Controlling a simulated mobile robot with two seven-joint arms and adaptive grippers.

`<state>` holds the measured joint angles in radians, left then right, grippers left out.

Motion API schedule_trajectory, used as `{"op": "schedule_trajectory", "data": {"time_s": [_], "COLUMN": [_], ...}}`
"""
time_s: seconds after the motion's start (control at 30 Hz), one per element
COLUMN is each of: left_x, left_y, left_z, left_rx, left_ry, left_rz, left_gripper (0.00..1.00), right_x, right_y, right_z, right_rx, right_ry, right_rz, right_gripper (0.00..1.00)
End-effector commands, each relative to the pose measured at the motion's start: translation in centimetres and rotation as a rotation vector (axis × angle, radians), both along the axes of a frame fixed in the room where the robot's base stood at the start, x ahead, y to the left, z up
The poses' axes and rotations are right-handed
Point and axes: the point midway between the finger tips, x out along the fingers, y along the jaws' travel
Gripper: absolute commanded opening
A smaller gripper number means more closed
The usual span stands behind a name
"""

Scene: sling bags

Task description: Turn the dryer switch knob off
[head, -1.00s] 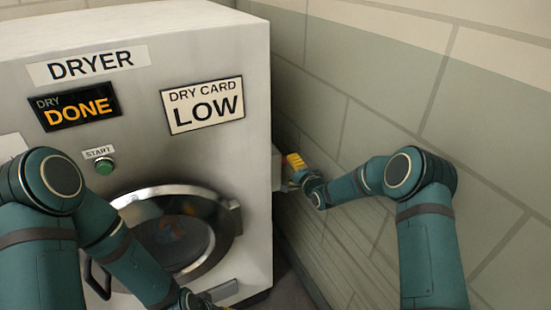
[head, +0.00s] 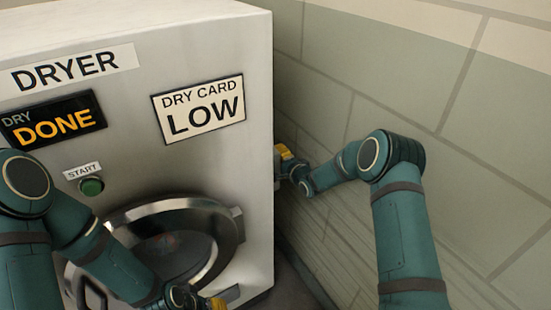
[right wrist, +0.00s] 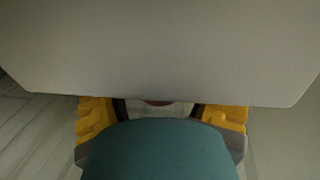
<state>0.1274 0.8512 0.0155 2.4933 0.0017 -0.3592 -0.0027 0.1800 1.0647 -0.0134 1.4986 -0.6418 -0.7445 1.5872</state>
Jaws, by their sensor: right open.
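The dryer (head: 255,190) is a pale metal cabinet with a "DONE" display (head: 55,122) and a "LOW" dry card sign (head: 200,108). My right gripper (head: 284,153) is at the dryer's right side, its yellow fingers partly hidden by the cabinet edge. In the right wrist view the open yellow fingers stand apart, partly covered by a broad pale grey surface (right wrist: 160,50). A small dark reddish part (right wrist: 158,102) shows between them; I cannot tell whether it is the knob. My left gripper (head: 218,303) is low in front of the dryer; its jaw state is unclear.
A green start button (head: 91,186) and a round door (head: 185,240) are on the dryer's front. A tiled wall (head: 400,90) runs along the right, leaving a narrow gap beside the dryer.

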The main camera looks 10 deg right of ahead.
Motion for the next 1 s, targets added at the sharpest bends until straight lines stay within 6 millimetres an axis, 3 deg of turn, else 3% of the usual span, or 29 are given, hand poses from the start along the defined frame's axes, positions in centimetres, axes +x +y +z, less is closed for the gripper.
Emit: {"op": "schedule_trajectory", "data": {"time_s": [0.3, 0.5, 0.73, 1.0], "left_x": [-0.01, -0.01, 0.00, 0.00], "left_y": [-0.01, -0.01, -0.01, 0.00], "left_z": [0.01, 0.01, 0.00, 0.00], "left_rx": [0.000, 0.000, 0.000, 0.000], "left_ry": [0.000, 0.000, 0.000, 0.000], "left_rz": [0.000, 0.000, 0.000, 0.000], "left_gripper": [0.47, 0.47, 0.47, 0.47], "right_x": [0.01, 0.01, 0.01, 0.03], "right_y": [-0.05, -0.04, -0.08, -0.07], "right_z": [-0.01, 0.00, -0.19, -0.30], "right_rx": [0.000, 0.000, 0.016, 0.107], "right_ry": [0.000, 0.000, -0.035, -0.282], "right_rz": [0.000, 0.000, 0.000, -0.003], "right_gripper": [0.72, 0.07, 0.07, 0.07]}}
